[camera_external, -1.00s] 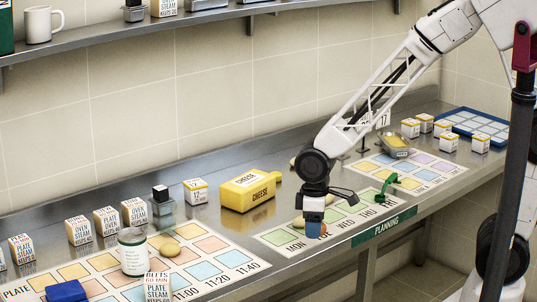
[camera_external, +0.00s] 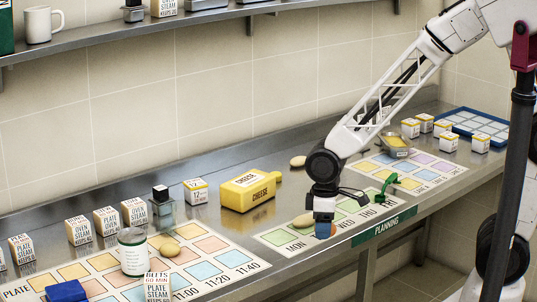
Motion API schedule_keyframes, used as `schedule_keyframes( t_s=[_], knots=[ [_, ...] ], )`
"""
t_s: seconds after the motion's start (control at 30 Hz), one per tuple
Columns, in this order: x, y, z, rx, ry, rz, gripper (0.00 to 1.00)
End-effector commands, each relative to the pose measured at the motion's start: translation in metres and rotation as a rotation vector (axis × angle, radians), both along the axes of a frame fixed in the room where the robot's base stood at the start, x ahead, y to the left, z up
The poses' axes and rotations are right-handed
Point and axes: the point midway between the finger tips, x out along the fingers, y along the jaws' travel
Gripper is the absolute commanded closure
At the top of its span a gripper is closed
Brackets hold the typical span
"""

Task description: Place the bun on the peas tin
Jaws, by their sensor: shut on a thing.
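My gripper (camera_external: 323,217) points down above the green-squared planning strip on the counter. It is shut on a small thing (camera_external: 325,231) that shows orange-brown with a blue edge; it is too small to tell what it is. A pale tan, bun-like round (camera_external: 302,221) lies on the strip just left of the gripper, partly hidden behind it.
A yellow cheese box (camera_external: 249,191) stands behind and left of my gripper. A green item (camera_external: 386,187) lies to the right. Small label boxes (camera_external: 195,191) and a glass jar (camera_external: 162,208) line the back left. A blue tray (camera_external: 476,126) is far right.

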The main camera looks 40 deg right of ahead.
Motion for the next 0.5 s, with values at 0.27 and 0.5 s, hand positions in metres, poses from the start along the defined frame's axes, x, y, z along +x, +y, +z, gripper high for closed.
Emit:
schedule_keyframes(
  t_s=[0.27,0.5],
  knots=[
    [0.006,0.009,0.003,0.001,-0.001,0.003,0.64],
    [0.030,0.049,0.019,0.001,-0.001,0.011,0.64]
  ],
)
